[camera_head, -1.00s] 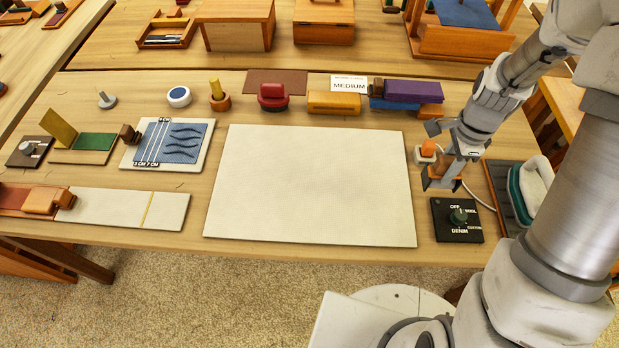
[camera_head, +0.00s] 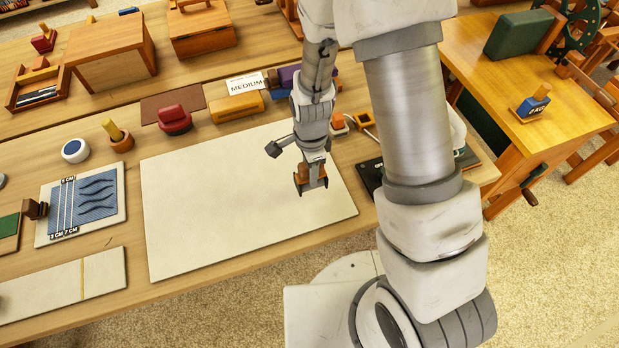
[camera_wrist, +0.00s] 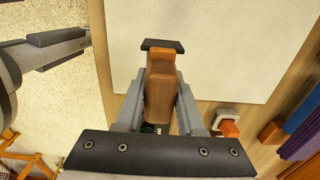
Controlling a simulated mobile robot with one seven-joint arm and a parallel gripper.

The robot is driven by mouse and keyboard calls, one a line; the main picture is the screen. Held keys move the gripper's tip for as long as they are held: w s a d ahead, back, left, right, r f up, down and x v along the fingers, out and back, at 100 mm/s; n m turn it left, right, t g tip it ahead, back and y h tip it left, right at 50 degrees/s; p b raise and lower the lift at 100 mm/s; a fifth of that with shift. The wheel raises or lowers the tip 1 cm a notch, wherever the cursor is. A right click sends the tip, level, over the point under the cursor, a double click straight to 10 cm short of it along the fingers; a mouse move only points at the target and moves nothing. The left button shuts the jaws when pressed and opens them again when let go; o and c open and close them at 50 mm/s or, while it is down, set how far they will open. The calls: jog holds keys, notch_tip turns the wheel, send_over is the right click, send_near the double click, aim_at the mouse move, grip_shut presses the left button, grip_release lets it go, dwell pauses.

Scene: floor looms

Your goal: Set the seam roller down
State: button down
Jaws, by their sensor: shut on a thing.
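My gripper (camera_head: 311,184) is shut on the seam roller (camera_wrist: 160,90), a wooden, brown-orange piece with a dark bar at its far end in the wrist view. The grey fingers press on its two sides. In the head view only small orange-brown parts of it show between the fingers. The gripper is over the right part of a large cream pressing board (camera_head: 220,205). I cannot tell whether the roller touches the board.
The board is bare. Behind it stand a red-handled block (camera_head: 174,120), a yellow-orange block (camera_head: 237,107) and a "MEDIUM" card (camera_head: 246,83). A small white piece with an orange top (camera_head: 338,122) is right of the gripper. My arm hides part of the table's right side.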

jog(key=shift+f, duration=2.05)
jog(key=shift+f, duration=0.15)
jog(key=c, duration=0.5)
grip_release()
